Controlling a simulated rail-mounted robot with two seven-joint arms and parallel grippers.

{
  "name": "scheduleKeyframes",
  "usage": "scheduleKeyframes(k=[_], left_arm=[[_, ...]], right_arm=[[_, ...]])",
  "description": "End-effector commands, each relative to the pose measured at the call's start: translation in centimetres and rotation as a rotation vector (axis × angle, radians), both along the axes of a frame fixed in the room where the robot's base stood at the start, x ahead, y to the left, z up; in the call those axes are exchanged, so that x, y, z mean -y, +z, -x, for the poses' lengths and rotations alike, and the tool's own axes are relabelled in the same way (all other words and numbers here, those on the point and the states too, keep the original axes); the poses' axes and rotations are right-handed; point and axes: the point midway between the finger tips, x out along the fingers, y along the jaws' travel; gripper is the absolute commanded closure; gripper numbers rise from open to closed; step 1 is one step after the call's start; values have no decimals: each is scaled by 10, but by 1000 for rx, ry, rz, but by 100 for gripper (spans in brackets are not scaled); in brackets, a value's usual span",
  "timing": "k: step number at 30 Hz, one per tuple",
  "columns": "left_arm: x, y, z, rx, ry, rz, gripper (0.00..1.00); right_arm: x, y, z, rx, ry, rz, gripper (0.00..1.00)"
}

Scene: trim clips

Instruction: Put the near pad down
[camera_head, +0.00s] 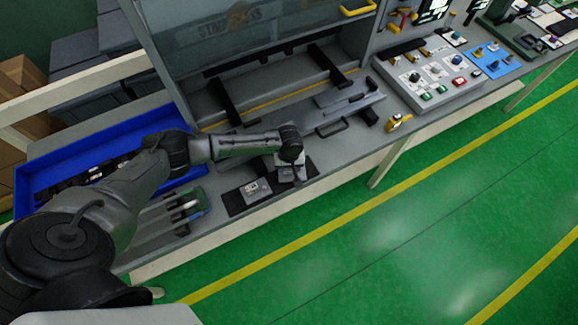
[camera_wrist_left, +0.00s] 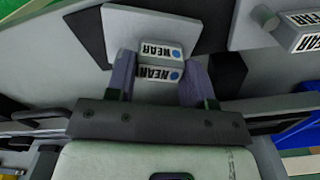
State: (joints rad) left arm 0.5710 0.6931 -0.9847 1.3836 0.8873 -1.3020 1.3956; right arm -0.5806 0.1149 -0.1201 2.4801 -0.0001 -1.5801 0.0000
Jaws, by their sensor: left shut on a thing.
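My left gripper (camera_head: 291,164) is over the dark mat at the front of the bench, its fingers pointing down. In the left wrist view its two fingers (camera_wrist_left: 158,76) are shut on the near pad (camera_wrist_left: 150,27), a light grey plate with a raised block labelled NEAR between the fingers. In the head view the near pad (camera_head: 290,175) is partly hidden by the gripper. I cannot tell whether it touches the mat. My right gripper is not in view.
A blue tray (camera_head: 30,180) with dark parts stands at the left. Behind the gripper is a grey fixture (camera_head: 345,106) with dark bars and a handle. A control box (camera_head: 432,72) and a yellow item (camera_head: 397,122) are to the right. The green floor (camera_head: 400,240) is clear.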

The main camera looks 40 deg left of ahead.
Motion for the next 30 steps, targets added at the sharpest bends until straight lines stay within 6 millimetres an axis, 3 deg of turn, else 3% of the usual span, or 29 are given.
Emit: scheduleKeyframes(k=[16, 17, 18, 24, 30], left_arm=[[1, -11, 0, 0, -1, 0, 78], [1, -11, 0, 0, -1, 0, 50], [0, -10, 0, 0, -2, 0, 46], [0, -10, 0, 0, -1, 0, 27], [0, -10, 0, 1, -1, -1, 26]], right_arm=[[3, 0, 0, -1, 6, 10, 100], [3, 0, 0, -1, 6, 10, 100], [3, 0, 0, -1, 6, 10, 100], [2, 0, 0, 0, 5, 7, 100], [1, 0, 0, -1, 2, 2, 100]])
